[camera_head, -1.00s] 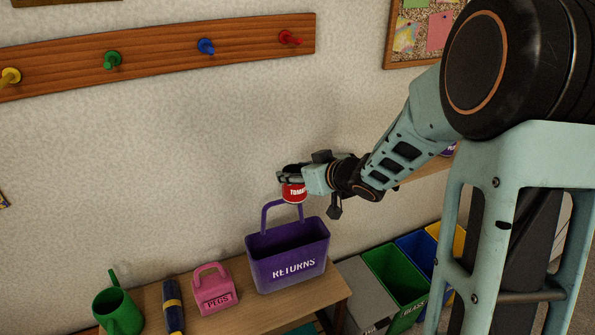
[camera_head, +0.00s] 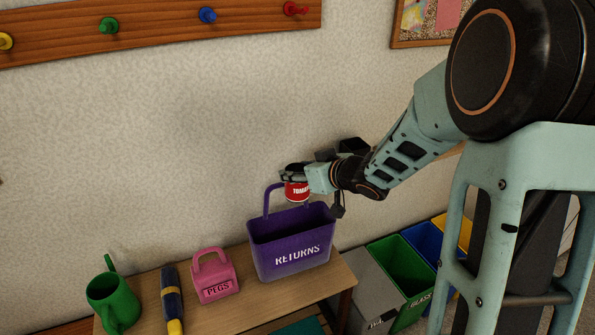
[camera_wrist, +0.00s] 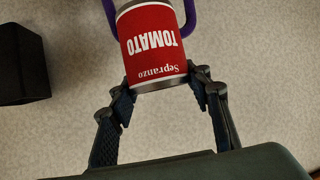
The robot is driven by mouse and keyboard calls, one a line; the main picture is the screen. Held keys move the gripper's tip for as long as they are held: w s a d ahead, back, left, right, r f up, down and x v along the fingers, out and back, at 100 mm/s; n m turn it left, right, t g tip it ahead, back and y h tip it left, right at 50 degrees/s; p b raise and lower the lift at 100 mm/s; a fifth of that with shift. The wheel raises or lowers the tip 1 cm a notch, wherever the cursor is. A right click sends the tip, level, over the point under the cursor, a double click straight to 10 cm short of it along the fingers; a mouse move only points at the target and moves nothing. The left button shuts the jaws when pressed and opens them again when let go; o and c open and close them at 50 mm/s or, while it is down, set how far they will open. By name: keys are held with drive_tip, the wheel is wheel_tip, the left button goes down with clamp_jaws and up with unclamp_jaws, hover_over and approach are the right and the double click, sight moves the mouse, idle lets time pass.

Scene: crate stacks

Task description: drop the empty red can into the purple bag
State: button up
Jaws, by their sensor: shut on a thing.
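The red can (camera_head: 297,191), labelled TOMATO, is held in my gripper (camera_head: 290,176). In the wrist view the can (camera_wrist: 152,45) sits between the two fingers of my gripper (camera_wrist: 165,88), label upside down. The purple bag (camera_head: 291,258), marked RETURNS, stands upright on the wooden bench with its handle raised. The can is over the bag's open top, close to the handle. Part of the purple handle (camera_wrist: 190,18) shows behind the can in the wrist view. The inside of the can is not visible.
A pink PEGS holder (camera_head: 214,287), a blue and yellow torch-like object (camera_head: 172,303) and a green watering can (camera_head: 116,310) stand left on the bench (camera_head: 250,312). Colored bins, including a green one (camera_head: 398,273), stand to the right. A peg rail (camera_head: 160,32) is above.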

drive_tip(key=o, duration=1.2)
drive_tip(key=v, duration=1.2)
drive_tip(key=shift+d+f, duration=0.1)
